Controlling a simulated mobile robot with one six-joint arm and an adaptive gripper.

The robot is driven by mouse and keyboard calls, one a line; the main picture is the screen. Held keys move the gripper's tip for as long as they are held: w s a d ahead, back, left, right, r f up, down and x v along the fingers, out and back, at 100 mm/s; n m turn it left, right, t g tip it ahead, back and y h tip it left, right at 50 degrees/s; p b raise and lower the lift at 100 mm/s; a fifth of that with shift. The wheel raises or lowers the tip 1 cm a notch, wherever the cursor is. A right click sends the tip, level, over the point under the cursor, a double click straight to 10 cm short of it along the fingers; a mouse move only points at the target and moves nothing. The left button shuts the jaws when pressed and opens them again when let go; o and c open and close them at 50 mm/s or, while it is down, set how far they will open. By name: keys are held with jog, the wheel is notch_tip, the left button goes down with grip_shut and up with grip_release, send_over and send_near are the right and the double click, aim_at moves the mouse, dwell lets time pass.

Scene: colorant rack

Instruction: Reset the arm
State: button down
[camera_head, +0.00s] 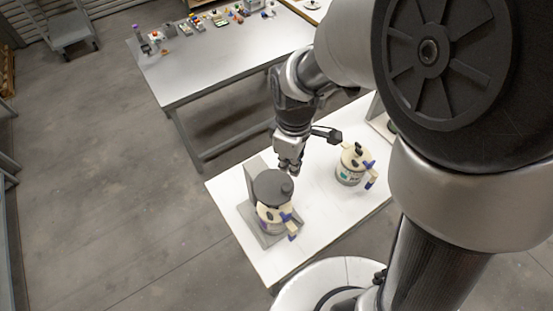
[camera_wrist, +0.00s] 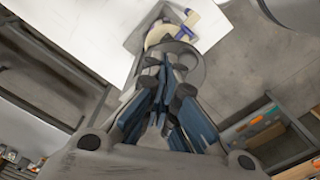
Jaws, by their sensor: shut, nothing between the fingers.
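My gripper (camera_head: 289,170) hangs above the white table, between two containers and nearer the left one. Its fingers are together with nothing held. In the wrist view the closed gripper (camera_wrist: 165,75) fills the middle. A container with a beige and blue lid piece (camera_head: 277,213) sits at the grey stand, partly under its dark round head (camera_head: 272,187). A second container with a similar beige lid (camera_head: 354,160) stands on the right of the table. In the wrist view a beige and blue part (camera_wrist: 172,32) shows beyond the fingertips, partly hidden by them.
The white table (camera_head: 235,235) has bare surface between and in front of the containers. A grey workbench (camera_head: 215,72) behind it carries several small items along its far edge. A cart (camera_head: 68,28) stands at the far left. Open floor (camera_head: 100,180) lies to the left.

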jog(key=shift+d, duration=0.1)
jog(key=shift+d+m+b, duration=0.25)
jog(key=shift+m+b, duration=0.05)
jog(key=shift+b, duration=0.45)
jog(key=s+d+f+m+t+b, duration=0.4)
jog(key=s+d+m+b, duration=0.6)
jog(key=b, duration=0.9)
jog(key=s+m, duration=0.2)
jog(key=s, duration=0.1)
jog(key=shift+s+f+t, duration=0.2)
jog(key=shift+s+t, duration=0.05)
jog(key=shift+t, duration=0.05)
jog(key=shift+d, duration=0.1)
